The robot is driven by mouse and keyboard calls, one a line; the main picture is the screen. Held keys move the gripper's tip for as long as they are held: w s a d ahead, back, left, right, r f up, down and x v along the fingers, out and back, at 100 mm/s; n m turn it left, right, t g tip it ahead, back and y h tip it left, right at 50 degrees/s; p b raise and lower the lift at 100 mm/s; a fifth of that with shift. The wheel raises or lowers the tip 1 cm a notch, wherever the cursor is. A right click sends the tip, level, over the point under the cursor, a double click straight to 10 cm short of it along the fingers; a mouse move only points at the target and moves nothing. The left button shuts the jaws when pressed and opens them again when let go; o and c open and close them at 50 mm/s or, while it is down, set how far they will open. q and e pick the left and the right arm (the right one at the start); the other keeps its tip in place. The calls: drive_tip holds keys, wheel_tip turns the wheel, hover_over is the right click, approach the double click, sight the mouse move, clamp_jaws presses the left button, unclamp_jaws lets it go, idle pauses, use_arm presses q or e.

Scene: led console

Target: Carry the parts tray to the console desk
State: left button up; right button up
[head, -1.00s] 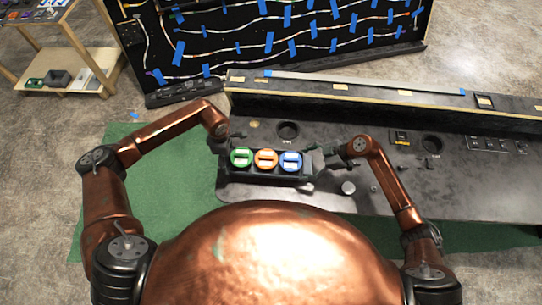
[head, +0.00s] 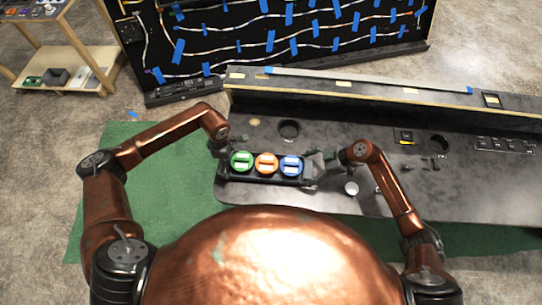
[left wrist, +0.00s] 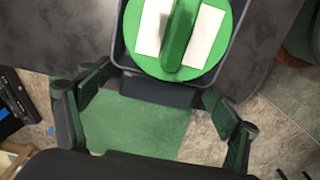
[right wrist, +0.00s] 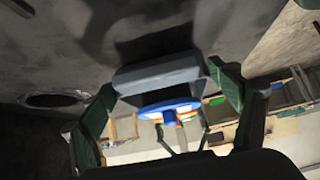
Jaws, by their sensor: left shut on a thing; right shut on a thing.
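The parts tray (head: 266,180) is a dark, narrow tray holding a green (head: 241,161), an orange (head: 266,163) and a blue round part (head: 291,165) in a row. My left gripper (head: 222,152) is shut on its left end, and my right gripper (head: 318,166) is shut on its right end. The tray looks level over the front left part of the dark console desk (head: 350,205). In the left wrist view, the tray end (left wrist: 165,93) and green part sit between the fingers. In the right wrist view, the tray end (right wrist: 160,74) casts a shadow on the desk; the gap's height is unclear.
The desk has round holes (head: 289,128), a silver knob (head: 351,188) right of the tray, and small switches. A raised ledge (head: 345,88) runs along its back. A wiring board (head: 270,35) stands behind. A wooden shelf (head: 65,85) is far left. Green mat (head: 150,205) covers the floor.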

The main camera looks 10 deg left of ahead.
use_arm(q)
drive_tip(key=shift+a+f, duration=0.15)
drive_tip(key=shift+f, duration=0.3)
use_arm(e)
drive_tip(key=shift+d+f, duration=0.1)
drive_tip(key=shift+f, duration=0.35)
use_arm(q)
drive_tip(key=o, duration=1)
drive_tip(key=shift+f+b, duration=0.1)
drive_tip(key=shift+b, duration=0.2)
use_arm(e)
drive_tip(key=o, duration=1)
drive_tip(key=shift+f, duration=0.1)
use_arm(q)
drive_tip(key=o, duration=0.4)
use_arm(e)
drive_tip(key=o, duration=0.4)
use_arm(q)
drive_tip(key=shift+o, duration=0.2)
use_arm(e)
drive_tip(key=shift+o, duration=0.2)
drive_tip(key=shift+r, duration=0.2)
drive_tip(key=shift+d+r, duration=0.1)
use_arm(q)
wheel_tip(320, 180, up, 12)
use_arm(e)
drive_tip(key=v, duration=1.1)
drive_tip(key=shift+d+r, duration=0.2)
